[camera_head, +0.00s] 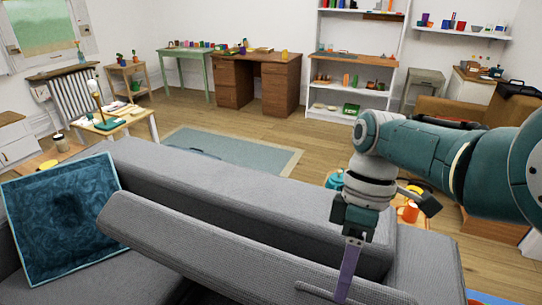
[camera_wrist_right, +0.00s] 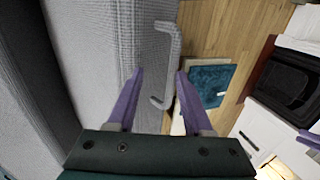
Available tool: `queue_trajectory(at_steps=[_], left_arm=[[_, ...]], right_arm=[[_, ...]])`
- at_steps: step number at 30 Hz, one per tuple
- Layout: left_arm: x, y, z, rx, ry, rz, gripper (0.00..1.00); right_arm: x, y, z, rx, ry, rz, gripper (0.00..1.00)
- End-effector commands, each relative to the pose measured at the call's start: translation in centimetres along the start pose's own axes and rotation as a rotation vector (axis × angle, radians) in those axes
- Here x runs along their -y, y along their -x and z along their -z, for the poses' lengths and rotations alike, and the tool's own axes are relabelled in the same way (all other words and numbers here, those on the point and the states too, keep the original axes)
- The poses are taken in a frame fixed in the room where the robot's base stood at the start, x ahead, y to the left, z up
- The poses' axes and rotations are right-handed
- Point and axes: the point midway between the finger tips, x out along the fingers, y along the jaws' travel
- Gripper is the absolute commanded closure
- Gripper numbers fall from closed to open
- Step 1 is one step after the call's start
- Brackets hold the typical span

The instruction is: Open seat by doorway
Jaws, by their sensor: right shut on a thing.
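The grey seat (camera_head: 215,245) of the sofa is a long padded panel standing tilted up in front of the sofa's grey back (camera_head: 230,190). A grey bar handle (camera_head: 312,290) is on its near face, and the handle also shows in the right wrist view (camera_wrist_right: 174,50). My right gripper (camera_head: 346,288) points down at the handle, its purple fingers on either side of the bar.
A dark teal cushion (camera_head: 65,215) leans at the sofa's left end. An orange mug (camera_head: 409,212) stands on a low table beyond the sofa. A rug (camera_head: 230,150) and open wood floor lie behind the sofa.

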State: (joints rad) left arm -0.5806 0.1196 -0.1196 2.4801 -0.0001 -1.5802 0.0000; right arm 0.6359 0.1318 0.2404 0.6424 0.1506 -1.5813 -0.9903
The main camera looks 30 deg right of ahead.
Motion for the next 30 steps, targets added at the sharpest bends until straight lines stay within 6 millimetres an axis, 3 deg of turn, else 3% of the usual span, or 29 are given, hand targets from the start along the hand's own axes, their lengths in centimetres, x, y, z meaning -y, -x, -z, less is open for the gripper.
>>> queue_trajectory(at_steps=[6, 12, 17, 30], left_arm=[[0.1, 1.5, 0.5, 0.0, 0.0, 0.0, 0.5], [0.1, 1.7, 0.6, 0.0, -0.001, 0.0, 0.5], [0.1, 1.8, 0.6, 0.0, -0.001, 0.0, 0.5], [0.1, 1.8, 0.6, 0.0, -0.001, 0.0, 0.5]], right_arm=[[0.2, 4.9, 0.1, -0.002, 0.002, 0.007, 0.54], [0.4, 7.8, 0.2, -0.002, 0.003, 0.017, 0.54], [0.5, 8.7, 0.2, -0.001, 0.004, 0.022, 0.54], [0.5, 8.6, 0.2, 0.0, 0.004, 0.023, 0.54]])
